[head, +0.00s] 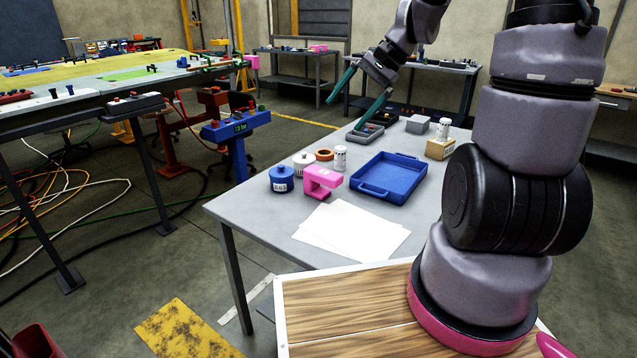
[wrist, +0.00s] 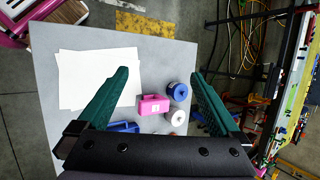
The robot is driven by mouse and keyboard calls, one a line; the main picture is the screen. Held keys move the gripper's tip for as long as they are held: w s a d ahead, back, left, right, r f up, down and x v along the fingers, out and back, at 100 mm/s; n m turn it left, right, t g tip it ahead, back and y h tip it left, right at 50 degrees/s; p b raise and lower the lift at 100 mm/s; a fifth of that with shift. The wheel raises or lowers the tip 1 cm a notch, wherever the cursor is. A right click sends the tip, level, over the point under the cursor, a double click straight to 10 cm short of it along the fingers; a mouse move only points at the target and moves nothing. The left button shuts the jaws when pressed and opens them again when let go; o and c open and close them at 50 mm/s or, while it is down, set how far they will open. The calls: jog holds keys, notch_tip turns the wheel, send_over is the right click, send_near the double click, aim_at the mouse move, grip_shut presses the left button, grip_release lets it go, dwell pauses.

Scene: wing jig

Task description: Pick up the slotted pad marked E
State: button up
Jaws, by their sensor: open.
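A pink block with a slot in its side (head: 324,175) stands on the grey table, left of the blue tray. It bears a small white label that I cannot read, so I cannot confirm the letter E. In the wrist view the pink block (wrist: 153,101) lies below the line between the fingertips, near the middle. My gripper (head: 345,115) has long green fingers and is raised above the far part of the table. In the wrist view my gripper (wrist: 159,73) is spread wide, with nothing held between the fingers.
A blue labelled canister (head: 282,181), a white round piece (head: 303,160), an orange ring (head: 324,154) and a white cylinder (head: 340,157) stand close around the pink block. The blue tray (head: 385,177) is empty. White paper sheets (head: 350,234) lie flat in front. Grey boxes stand behind.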

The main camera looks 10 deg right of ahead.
jog(key=w+d+f+m+t+y, duration=0.1)
jog(key=w+f+m+t+y, duration=0.1)
jog(key=w+f+m+y, duration=0.75)
jog(key=m+t+h, duration=0.4)
jog(key=m+t, duration=0.5)
jog(key=t, duration=0.1)
send_near(336, 176)
jog(key=r+x, duration=0.1)
jog(key=x, duration=0.4)
jog(key=shift+m, duration=0.25)
jog(key=x, duration=0.5)
jog(key=shift+f, duration=0.15)
jog(key=x, duration=0.3)
jog(key=f+x, duration=0.1)
jog(key=x, duration=0.1)
jog(key=shift+a, duration=0.25)
jog(key=c, duration=1.3)
jog(key=shift+o, duration=0.2)
jog(key=shift+r, duration=0.1)
